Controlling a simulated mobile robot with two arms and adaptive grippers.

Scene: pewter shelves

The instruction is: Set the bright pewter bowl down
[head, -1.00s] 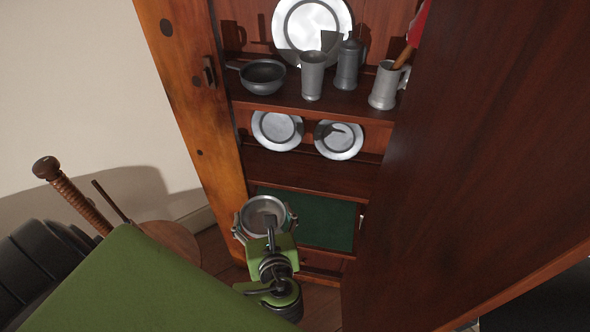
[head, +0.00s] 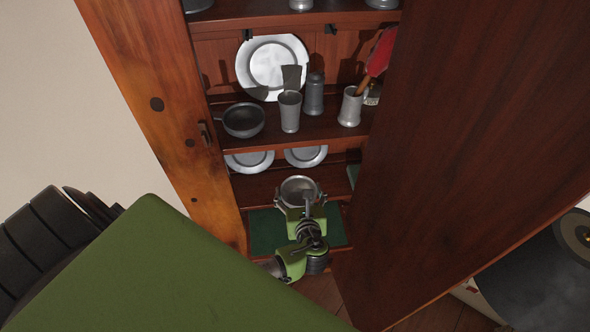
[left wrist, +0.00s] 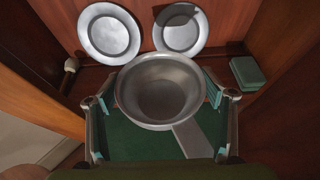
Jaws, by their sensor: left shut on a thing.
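The bright pewter bowl (head: 300,188) is in the lower part of the cupboard, in front of the leaning plates. My left gripper (head: 299,197) is shut on it, with one finger on each side. In the left wrist view the bowl (left wrist: 160,90) is upright and looks empty. The fingers of my left gripper (left wrist: 160,110) flank its rim. A green mat (left wrist: 130,140) lies below the bowl; I cannot tell whether the bowl touches any surface. My right gripper is not in view.
Two pewter plates (left wrist: 110,34) (left wrist: 181,28) lean at the back. A small green block (left wrist: 247,73) is on the right. The shelf above holds a handled pan (head: 243,120), a beaker (head: 290,112) and mugs. A large wooden door panel (head: 470,120) stands close on the right.

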